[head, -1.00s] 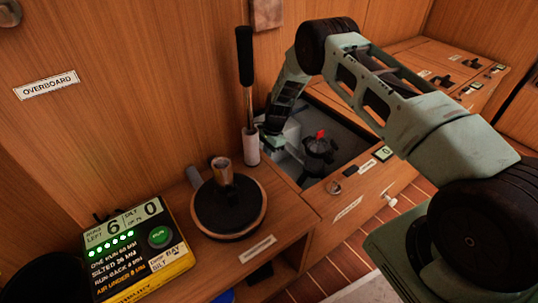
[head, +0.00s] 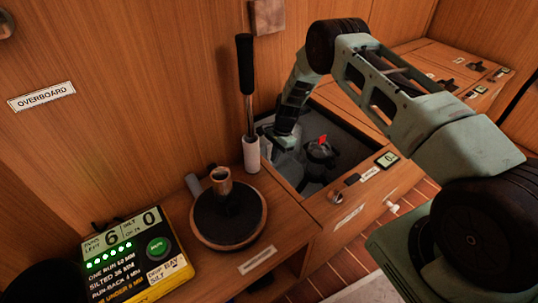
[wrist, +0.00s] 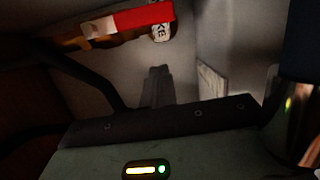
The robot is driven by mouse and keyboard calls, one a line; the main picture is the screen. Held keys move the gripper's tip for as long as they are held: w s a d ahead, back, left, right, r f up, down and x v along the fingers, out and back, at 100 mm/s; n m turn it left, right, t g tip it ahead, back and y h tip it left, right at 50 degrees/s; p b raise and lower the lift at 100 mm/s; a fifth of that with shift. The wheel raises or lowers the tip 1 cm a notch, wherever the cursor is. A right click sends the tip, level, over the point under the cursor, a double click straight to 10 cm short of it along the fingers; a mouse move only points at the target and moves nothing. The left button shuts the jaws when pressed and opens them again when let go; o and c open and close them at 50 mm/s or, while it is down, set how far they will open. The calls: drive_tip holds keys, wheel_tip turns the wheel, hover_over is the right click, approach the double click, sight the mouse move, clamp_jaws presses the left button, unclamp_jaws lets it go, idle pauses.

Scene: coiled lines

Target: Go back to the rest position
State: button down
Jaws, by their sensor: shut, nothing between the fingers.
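My gripper (head: 284,137) hangs from my pale green arm, low in the open well (head: 345,157) of the wooden counter. In the head view its fingertips are hard to make out. In the wrist view the dark fingers (wrist: 157,85) are together and empty, in front of a grey wall. A dark fitting with a red top (head: 321,149) stands in the well to the right of my gripper. A red bar (wrist: 145,17) and a partly readable label cross the top of the wrist view.
A tall black-handled lever (head: 245,65) stands at the well's left edge. A round dark disc with a pipe stub (head: 229,215) lies on the counter to its left. A lit counter box (head: 135,250) is at front left. The wooden wall (head: 150,90) rises behind.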

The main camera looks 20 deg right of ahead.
wheel_tip(320, 180, up, 19)
drive_tip(key=s+d+n+p, duration=0.2)
drive_tip(key=n+p, duration=0.1)
drive_tip(key=p, duration=0.1)
drive_tip(key=s+a+r+n+t+h, duration=0.1)
drive_tip(key=s+r+n+t+h, duration=0.1)
drive_tip(key=s+r+n, duration=1)
drive_tip(key=s+r+t, duration=0.1)
drive_tip(key=s+r, duration=0.7)
drive_tip(key=s, duration=0.4)
drive_tip(key=s+a+r+n+g, duration=0.1)
drive_tip(key=s+a+n, duration=0.3)
drive_tip(key=s+a, duration=0.4)
drive_tip(key=s+a+r+n+g, duration=0.1)
drive_tip(key=s+a+n, duration=0.4)
drive_tip(key=a, duration=0.6)
wheel_tip(320, 180, up, 37)
drive_tip(key=s+m+p, duration=0.1)
drive_tip(key=p, duration=3.5)
drive_tip(key=shift+s+f, duration=0.2)
drive_tip(key=shift+s, duration=0.1)
